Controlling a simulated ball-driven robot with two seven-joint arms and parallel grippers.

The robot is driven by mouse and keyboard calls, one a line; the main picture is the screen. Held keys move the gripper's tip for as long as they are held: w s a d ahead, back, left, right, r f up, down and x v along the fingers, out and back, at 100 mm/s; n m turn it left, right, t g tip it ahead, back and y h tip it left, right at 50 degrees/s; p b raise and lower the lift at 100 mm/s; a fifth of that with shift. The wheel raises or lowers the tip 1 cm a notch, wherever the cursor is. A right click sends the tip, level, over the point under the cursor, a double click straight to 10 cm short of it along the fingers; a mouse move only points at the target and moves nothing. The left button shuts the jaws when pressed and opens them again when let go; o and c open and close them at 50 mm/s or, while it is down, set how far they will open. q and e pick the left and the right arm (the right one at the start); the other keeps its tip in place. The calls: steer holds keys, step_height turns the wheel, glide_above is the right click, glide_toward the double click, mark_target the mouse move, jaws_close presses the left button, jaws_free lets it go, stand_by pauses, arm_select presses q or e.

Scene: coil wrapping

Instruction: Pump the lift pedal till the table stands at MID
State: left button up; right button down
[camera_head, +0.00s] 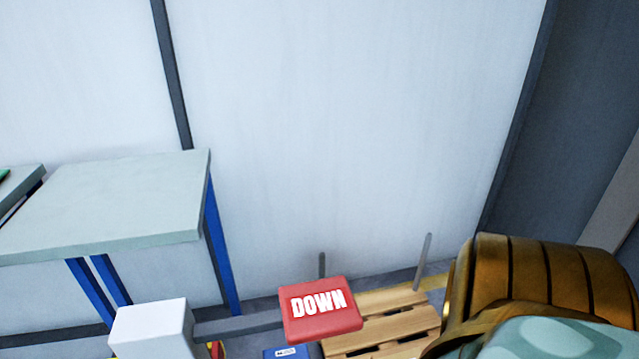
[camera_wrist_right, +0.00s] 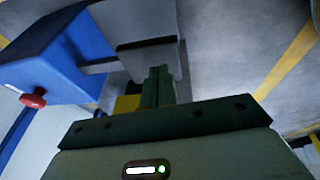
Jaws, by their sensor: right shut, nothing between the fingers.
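In the head view a red pad marked DOWN (camera_head: 321,309) shows at the bottom centre. Just below it is the top of a blue piece (camera_head: 292,352) with white lettering too small to read. My right gripper (camera_wrist_right: 158,78) shows in the right wrist view, with its fingers shut together and empty. A dark grey plate (camera_wrist_right: 150,52) lies just past the fingertips; I cannot tell whether they touch it or whether it is the lift pedal. A blue housing (camera_wrist_right: 60,55) with a red knob (camera_wrist_right: 33,99) is to the left. No MID mark is visible. My left gripper is not in view.
A grey-topped table (camera_head: 110,200) with blue legs stands at the left. A white block (camera_head: 152,325) is left of the red pad. A wooden pallet (camera_head: 385,325) and a bronze-coloured coil (camera_head: 545,275) are at the right. Yellow floor stripes (camera_wrist_right: 288,62) cross the right wrist view.

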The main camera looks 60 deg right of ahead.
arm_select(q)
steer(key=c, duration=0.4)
arm_select(e)
steer(key=shift+s, duration=0.1)
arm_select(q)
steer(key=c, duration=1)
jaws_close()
arm_select(e)
steer(key=s+a+r+g, duration=0.1)
steer(key=s+a+r, duration=0.25)
steer(key=s, duration=0.45)
steer(key=s+d+r+g+h, duration=0.1)
steer(key=s+d+r, duration=0.2)
steer(key=s, duration=0.2)
steer(key=s+d+r+g+h, duration=0.1)
steer(key=s+d+r+h, duration=0.1)
steer(key=s+d+r, duration=0.1)
steer(key=shift+s+d+r+m+h, duration=0.3)
steer(key=shift+s+d+r, duration=0.15)
steer(key=shift+s, duration=0.75)
